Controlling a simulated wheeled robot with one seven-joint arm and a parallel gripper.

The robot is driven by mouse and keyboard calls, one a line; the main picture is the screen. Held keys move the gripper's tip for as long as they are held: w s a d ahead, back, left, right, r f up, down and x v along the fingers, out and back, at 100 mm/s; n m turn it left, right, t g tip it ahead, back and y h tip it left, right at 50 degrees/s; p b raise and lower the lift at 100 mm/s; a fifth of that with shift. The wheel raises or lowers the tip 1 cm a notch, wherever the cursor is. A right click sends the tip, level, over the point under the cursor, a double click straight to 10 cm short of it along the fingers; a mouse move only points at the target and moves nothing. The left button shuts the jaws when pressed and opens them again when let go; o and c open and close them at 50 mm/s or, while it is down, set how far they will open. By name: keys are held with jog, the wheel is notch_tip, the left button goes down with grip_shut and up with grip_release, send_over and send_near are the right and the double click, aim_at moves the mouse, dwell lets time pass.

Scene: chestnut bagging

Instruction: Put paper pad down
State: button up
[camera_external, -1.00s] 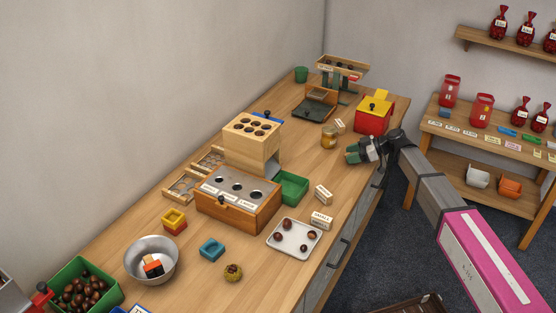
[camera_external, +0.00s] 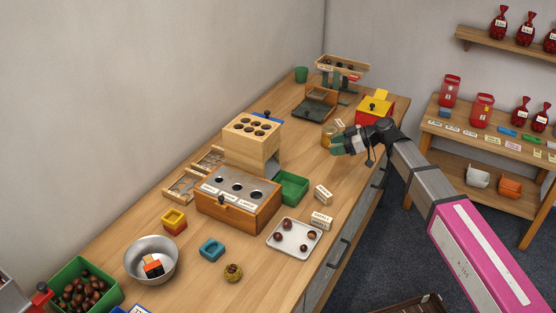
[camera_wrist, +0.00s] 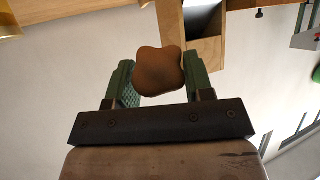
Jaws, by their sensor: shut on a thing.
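In the wrist view, my gripper (camera_wrist: 160,72) is shut on a brown, lumpy, lobed thing (camera_wrist: 160,70), which I take to be the paper pad. It sits between the two green fingers, towards their tips. In the external view the pad is too small or hidden to make out.
A red and yellow box (camera_external: 374,112) stands behind my wrist. A wooden block with holes (camera_external: 252,145) and a green tray (camera_external: 291,188) are to the left. A white tray (camera_external: 294,238) with chestnuts is nearer. Bare counter (camera_external: 310,165) lies left of my gripper.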

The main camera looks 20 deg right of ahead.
jog(key=w+d+r+m+t+h, duration=0.1)
jog(key=d+r+m+t+h, duration=0.6)
jog(key=d+r+m+h, duration=0.3)
notch_tip(320, 180, up, 6)
jog(key=m+h, duration=0.1)
jog(key=m, duration=0.2)
jog(key=shift+d+t+h, duration=0.2)
jog(key=shift+t+h, duration=0.1)
jog(key=shift+w, duration=0.1)
jog(key=a+f+n+g+y, duration=0.2)
jog(key=a+f+n+y, duration=0.1)
jog(key=f+n, duration=0.1)
jog(key=a+f+n+g+y, duration=0.2)
jog(key=a+f+n+y, duration=0.1)
jog(key=f, duration=0.3)
jog(key=a+f+n+g+y, duration=0.2)
jog(key=a+f+n+y, duration=0.1)
jog(key=f+n+y, duration=0.1)
jog(key=shift+s+a+f+n+y, duration=0.3)
jog(key=shift+a+f+n+y, duration=0.15)
jog(key=shift+f, duration=0.25)
jog(key=shift+s+a+f+n+g+y, duration=0.15)
jog(key=shift+s+a+n+g+y, duration=0.1)
jog(key=shift+n+g, duration=0.2)
jog(key=shift+s+a+f+n+g+y, duration=0.2)
jog(key=shift+n+g, duration=0.1)
jog(key=shift+g, duration=0.25)
jog(key=shift+w+d, duration=0.1)
